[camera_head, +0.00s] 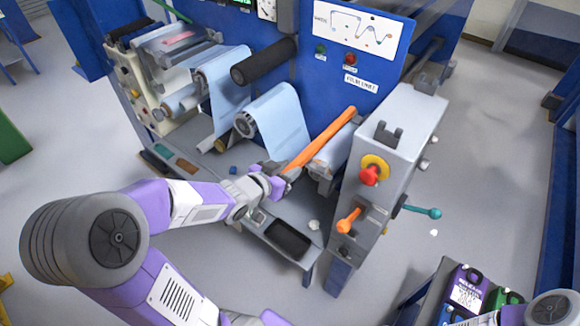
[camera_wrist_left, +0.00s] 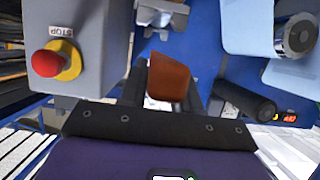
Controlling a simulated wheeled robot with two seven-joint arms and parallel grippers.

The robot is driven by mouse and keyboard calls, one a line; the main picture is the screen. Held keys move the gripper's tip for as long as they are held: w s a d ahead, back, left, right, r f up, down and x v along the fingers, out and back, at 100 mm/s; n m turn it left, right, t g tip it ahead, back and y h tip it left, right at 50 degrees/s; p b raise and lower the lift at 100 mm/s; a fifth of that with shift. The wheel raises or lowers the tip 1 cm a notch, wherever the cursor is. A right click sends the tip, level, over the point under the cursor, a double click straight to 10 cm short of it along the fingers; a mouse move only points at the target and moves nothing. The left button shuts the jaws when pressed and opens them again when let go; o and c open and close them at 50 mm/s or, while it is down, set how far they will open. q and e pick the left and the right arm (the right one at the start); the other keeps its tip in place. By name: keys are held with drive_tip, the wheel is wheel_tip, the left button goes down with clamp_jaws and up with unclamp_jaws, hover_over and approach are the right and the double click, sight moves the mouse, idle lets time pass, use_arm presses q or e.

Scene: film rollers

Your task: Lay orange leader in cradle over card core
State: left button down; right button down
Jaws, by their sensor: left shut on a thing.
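The orange leader (camera_head: 322,139) is a long straight orange bar in the head view, slanting up to the right from my left gripper (camera_head: 277,181). My left gripper is shut on its lower end. In the left wrist view the leader (camera_wrist_left: 172,80) shows end-on as a brown-orange piece between the fingers (camera_wrist_left: 160,95). Its far end is close to the grey end housing (camera_head: 400,115) of the machine. A brown roller end (camera_head: 221,145) shows left of the light blue film; I cannot tell whether it is the card core. I cannot single out the cradle. My right gripper is not in view.
Light blue film (camera_head: 280,118) runs over rollers behind the leader, with a black roller (camera_head: 264,60) above. A red stop knob (camera_head: 369,175), an orange lever (camera_head: 347,220) and a teal-knobbed handle (camera_head: 434,213) stick out at the right. A cart with cans (camera_head: 466,292) stands lower right.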

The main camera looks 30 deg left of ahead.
sight(303, 165)
use_arm(q)
drive_tip(key=shift+w+f, duration=0.2)
drive_tip(key=shift+w, duration=0.2)
drive_tip(key=x, duration=0.1)
drive_tip(key=b+x, duration=0.2)
drive_tip(key=x, duration=0.1)
drive_tip(key=shift+w+r, duration=0.2)
drive_tip(key=shift+r, duration=0.05)
drive_tip(key=shift+w+d+f+b, duration=0.15)
drive_tip(key=shift+w+b, duration=0.2)
drive_tip(key=shift+w, duration=0.75)
drive_tip(key=shift+s, duration=0.25)
drive_tip(key=shift+w+f+b, duration=0.1)
drive_tip(key=shift+f+b, duration=0.8)
drive_tip(key=shift+b, duration=0.05)
drive_tip(key=shift+f, duration=0.1)
drive_tip(key=shift+f+b, duration=0.8)
drive_tip(key=shift+b, duration=0.1)
